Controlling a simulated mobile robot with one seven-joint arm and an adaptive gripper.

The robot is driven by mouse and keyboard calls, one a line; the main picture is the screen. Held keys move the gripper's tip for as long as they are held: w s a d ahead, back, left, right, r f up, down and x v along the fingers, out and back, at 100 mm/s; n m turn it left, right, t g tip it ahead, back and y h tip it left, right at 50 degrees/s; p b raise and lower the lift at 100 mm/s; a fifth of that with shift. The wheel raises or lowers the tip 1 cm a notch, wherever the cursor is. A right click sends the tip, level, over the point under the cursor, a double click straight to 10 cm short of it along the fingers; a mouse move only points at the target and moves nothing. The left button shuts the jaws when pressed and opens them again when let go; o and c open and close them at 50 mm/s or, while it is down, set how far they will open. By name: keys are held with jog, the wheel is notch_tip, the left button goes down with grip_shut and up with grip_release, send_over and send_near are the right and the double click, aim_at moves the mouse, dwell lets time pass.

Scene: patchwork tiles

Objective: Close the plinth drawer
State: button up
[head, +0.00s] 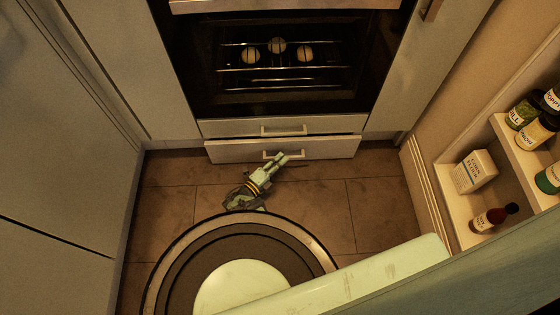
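The plinth drawer (230,151) is the lowest pale front below the oven, with a light bar handle at its middle. Its front stands a little forward of the panel above it, so it looks slightly open. My gripper (279,158) is low over the floor, pointing at the drawer front just by the handle, and covers part of the handle. I cannot tell whether it touches the drawer. The fingers look close together, but their gap is too small to judge.
Above the plinth drawer is another pale drawer front (235,127) with its own handle, then the dark oven (285,80). Pale cabinets (60,170) stand at left. An open shelf unit (463,208) with bottles and a carton is at right. Brown tiled floor (170,172) lies clear before the drawer.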

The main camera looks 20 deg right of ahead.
aim_at(279, 143)
grip_shut()
dwell(0.3)
jog(key=shift+w+f, duration=0.1)
jog(key=shift+w, duration=0.1)
jog(key=w+b, duration=0.2)
jog(key=w+d+b, duration=0.1)
jog(key=w+b, duration=0.1)
jog(key=w, duration=0.1)
jog(key=w+d+b, duration=0.1)
jog(key=w+b, duration=0.1)
jog(key=w, duration=0.1)
jog(key=shift+d+f, duration=0.1)
jog(key=shift+d, duration=0.1)
jog(key=shift+w+r, duration=0.25)
jog(key=shift+w, duration=0.15)
jog(key=shift+o, duration=1.2)
grip_release()
jog(key=shift+d, duration=0.1)
jog(key=o, duration=0.3)
